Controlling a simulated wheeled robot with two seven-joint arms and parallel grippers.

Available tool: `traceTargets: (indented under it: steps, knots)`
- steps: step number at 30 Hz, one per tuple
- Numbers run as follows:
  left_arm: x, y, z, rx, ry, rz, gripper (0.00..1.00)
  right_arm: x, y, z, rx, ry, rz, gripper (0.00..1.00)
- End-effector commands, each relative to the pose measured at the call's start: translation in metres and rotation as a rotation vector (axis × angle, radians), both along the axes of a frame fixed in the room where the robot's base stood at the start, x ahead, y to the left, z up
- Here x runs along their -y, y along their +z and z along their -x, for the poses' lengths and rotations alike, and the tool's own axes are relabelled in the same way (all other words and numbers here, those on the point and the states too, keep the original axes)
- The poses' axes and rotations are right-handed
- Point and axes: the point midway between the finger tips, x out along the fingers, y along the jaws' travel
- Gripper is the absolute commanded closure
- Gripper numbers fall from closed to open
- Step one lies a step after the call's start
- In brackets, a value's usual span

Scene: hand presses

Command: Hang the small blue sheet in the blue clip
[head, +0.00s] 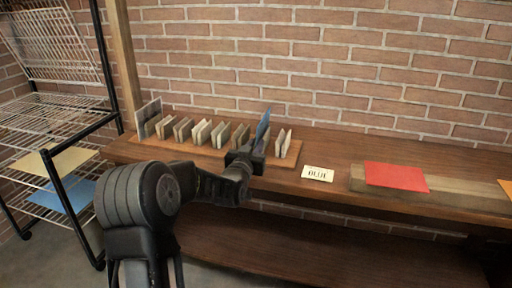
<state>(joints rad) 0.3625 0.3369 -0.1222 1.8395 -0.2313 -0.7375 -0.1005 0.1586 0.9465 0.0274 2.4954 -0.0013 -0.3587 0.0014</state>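A small blue sheet (263,124) stands upright, slightly tilted, in the row of clips on the wooden board. It rises higher than the pale clips beside it. My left gripper (258,149) is at its lower part and looks shut on it. The fingertips and the sheet's lower edge are hidden behind the gripper body. No blue-coloured clip can be made out; the clip at the sheet's place is hidden by my gripper. A white card reading BLUE (318,173) lies just right of the board. My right gripper is not in view.
Several pale clips (202,133) stand on the board (289,157) along the brick wall. A red sheet (396,177) lies on a wooden block to the right. A wire rack (52,112) at the left holds a yellow sheet (62,162) and a larger blue sheet (68,195).

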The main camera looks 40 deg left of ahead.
Motion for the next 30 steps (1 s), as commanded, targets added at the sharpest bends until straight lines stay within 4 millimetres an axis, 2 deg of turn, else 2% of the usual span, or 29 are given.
traceTargets:
  steps: [8,20,30]
  knots:
    - [0.0,0.0006,-0.0006,0.0,0.0,0.0,0.83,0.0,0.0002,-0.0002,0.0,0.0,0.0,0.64]
    - [0.0001,0.0006,-0.0004,0.0,0.0,0.0,0.99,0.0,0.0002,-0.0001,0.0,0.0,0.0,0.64]
    - [0.0004,0.0006,-0.0006,0.0,-0.001,0.0,1.0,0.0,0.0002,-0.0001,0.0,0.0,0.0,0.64]
